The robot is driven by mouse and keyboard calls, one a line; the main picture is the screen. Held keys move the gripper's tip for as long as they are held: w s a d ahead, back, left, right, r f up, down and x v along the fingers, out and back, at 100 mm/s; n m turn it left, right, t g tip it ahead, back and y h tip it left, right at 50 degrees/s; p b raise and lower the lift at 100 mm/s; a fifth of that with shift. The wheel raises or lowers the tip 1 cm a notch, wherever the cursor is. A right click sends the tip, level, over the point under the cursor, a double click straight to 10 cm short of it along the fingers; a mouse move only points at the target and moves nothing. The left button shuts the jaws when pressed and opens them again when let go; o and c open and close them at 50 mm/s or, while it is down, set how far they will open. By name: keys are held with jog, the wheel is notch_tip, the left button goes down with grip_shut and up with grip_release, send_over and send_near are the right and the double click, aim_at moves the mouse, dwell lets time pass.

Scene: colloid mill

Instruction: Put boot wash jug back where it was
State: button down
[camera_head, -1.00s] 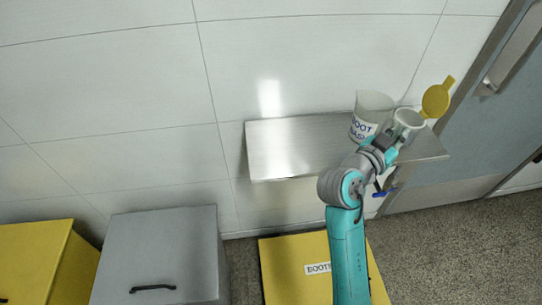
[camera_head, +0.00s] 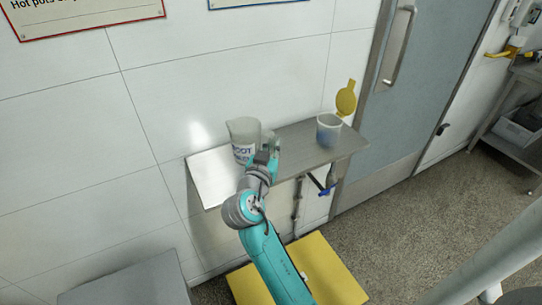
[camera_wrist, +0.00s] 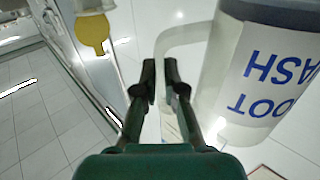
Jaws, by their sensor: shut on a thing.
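The boot wash jug (camera_head: 242,145) is a pale, translucent jug with blue lettering. It is at the left half of the steel shelf (camera_head: 212,178) on the wall, upright in the head view; whether its base touches the shelf I cannot tell. In the wrist view the jug (camera_wrist: 262,75) fills the right side, its lettering upside down. My gripper (camera_wrist: 158,72) is shut on the jug's pale handle (camera_wrist: 188,36), which passes between the fingers. In the head view my gripper (camera_head: 268,152) is at the jug's right side and partly hides it.
A yellow bin (camera_head: 325,270) and a grey bin (camera_head: 130,283) stand below. A grey door (camera_head: 425,90) is at right.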

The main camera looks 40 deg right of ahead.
jog(key=shift+f, duration=1.9)
jog(key=shift+f, duration=0.15)
jog(key=c, duration=1.3)
grip_release()
jog(key=shift+d, duration=0.1)
jog(key=shift+o, duration=0.2)
jog(key=v, duration=1.2)
